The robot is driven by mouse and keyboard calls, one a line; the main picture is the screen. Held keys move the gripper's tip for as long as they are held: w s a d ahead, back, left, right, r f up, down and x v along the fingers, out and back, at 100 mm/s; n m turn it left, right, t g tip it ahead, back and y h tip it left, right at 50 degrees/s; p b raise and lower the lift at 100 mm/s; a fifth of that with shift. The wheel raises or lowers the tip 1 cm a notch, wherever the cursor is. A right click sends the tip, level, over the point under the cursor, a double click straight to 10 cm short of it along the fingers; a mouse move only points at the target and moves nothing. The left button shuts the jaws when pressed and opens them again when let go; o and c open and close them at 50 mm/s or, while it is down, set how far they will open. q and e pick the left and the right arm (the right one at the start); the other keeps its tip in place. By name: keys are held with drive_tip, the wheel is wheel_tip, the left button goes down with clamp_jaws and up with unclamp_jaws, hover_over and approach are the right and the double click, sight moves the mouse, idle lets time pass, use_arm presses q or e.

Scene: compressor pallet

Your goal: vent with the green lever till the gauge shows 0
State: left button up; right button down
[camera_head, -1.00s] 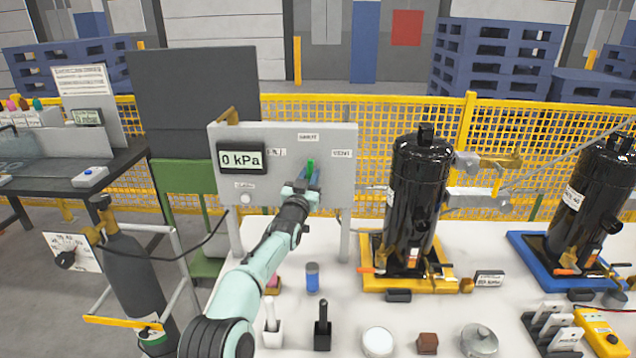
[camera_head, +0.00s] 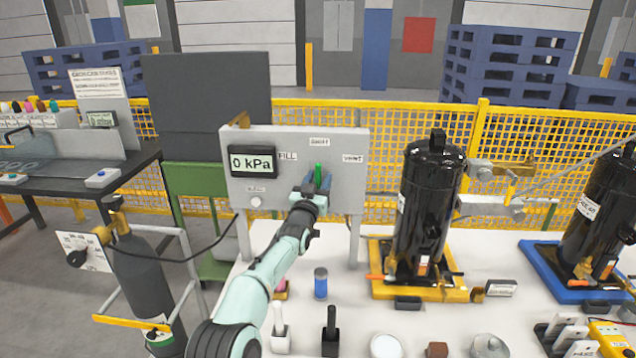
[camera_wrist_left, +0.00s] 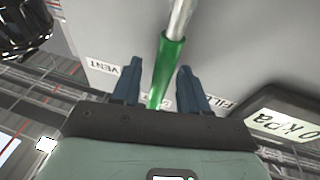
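The grey panel (camera_head: 340,200) carries a gauge (camera_head: 252,162) that reads 0 kPa. The green lever (camera_head: 318,170) stands about upright below the SHUT label (camera_head: 319,142), between the FILL label (camera_head: 287,156) and the VENT label (camera_head: 353,158). My left gripper (camera_head: 317,184) is at the lever. In the left wrist view, the green lever (camera_wrist_left: 170,65) runs between the two blue fingers of my left gripper (camera_wrist_left: 159,68). Gaps show on both sides, so the fingers are open around it. My right gripper is not in view.
A black compressor (camera_head: 428,205) on a yellow base stands to the right. A grey gas cylinder (camera_head: 145,280) with a hose stands at the left.

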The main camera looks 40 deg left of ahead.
use_arm(q)
drive_tip(key=b+v, duration=0.3)
drive_tip(key=v, duration=1)
drive_tip(key=shift+s+d, duration=0.15)
drive_tip(key=shift+s, duration=0.05)
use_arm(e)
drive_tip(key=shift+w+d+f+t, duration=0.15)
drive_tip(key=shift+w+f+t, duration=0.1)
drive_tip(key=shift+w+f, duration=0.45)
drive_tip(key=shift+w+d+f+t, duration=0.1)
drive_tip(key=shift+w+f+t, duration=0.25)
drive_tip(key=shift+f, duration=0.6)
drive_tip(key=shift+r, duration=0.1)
